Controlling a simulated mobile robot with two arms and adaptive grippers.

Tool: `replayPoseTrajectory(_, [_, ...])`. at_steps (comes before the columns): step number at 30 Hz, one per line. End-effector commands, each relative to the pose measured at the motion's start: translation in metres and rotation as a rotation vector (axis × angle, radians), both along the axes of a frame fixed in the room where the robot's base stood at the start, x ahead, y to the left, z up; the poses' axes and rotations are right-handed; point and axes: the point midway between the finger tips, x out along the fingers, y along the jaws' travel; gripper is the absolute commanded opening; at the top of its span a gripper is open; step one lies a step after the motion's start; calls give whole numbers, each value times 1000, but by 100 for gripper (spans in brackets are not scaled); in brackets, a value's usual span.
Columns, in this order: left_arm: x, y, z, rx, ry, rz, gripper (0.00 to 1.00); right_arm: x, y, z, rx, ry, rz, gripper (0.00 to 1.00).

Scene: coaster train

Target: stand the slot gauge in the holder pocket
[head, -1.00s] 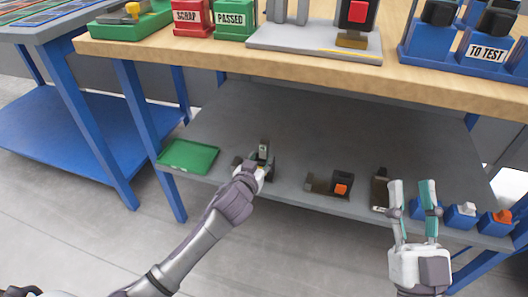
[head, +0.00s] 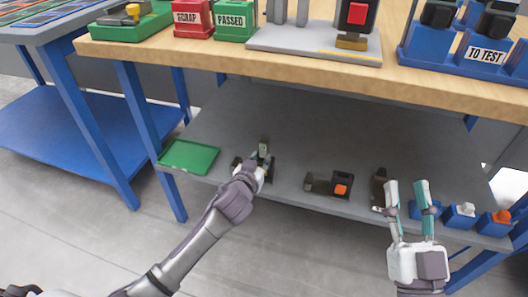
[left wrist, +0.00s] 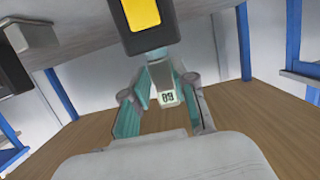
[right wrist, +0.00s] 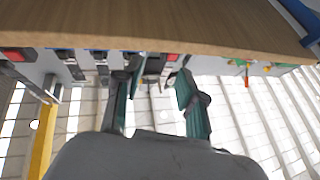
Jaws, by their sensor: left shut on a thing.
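My left gripper (head: 262,163) is at the lower shelf, with its fingers shut on a small pale upright piece with a dark marking, which I take as the slot gauge (head: 264,146). In the left wrist view the fingers are closed around this marked piece (left wrist: 167,97). A dark base (head: 267,178) lies right at the left gripper and is partly hidden by it; I cannot tell whether it is the holder or whether the gauge is in a pocket. My right gripper (head: 409,196) is open and empty in front of the shelf's right part.
A green tray (head: 189,157) lies left of the left gripper. A dark fixture with an orange block (head: 341,189) and a dark upright piece (head: 379,187) stand to the right. Blue holders (head: 461,216) line the right end. The worktop (head: 300,75) overhangs the shelf.

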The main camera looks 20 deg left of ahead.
Motion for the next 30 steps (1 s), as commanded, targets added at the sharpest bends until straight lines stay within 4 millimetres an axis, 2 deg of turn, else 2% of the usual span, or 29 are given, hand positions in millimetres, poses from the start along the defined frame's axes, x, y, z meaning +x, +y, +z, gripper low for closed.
replayPoseTrajectory(30, [0,0,15,0,-3,-1,0,13,-4,-50,-81,300,-16,40])
